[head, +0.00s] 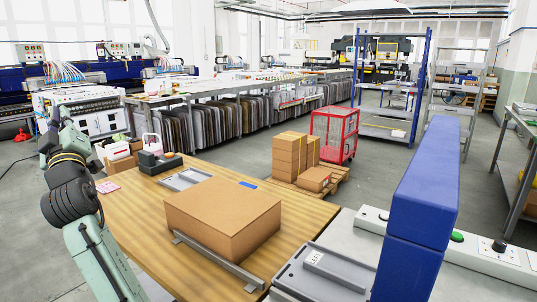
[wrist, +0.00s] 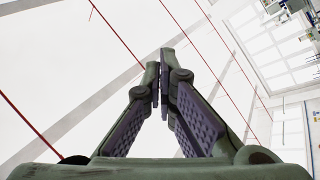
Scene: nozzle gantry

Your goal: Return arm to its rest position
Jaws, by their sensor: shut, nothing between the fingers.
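My gripper (wrist: 161,80) shows in the wrist view with its two fingers drawn together at the tips. It is shut and holds nothing. The wrist view looks up at the white ceiling, with red lines across it and bright windows at the right. In the head view my arm rises along the left side, pale green with dark joint rings, to the left of the wooden table (head: 130,222). The gripper's fingertips are not clear in the head view.
A cardboard box (head: 222,215) stands on the table behind a metal rail (head: 218,262). A grey tray (head: 186,179) and a dark device (head: 160,162) lie farther back. A blue post (head: 424,200) rises at right.

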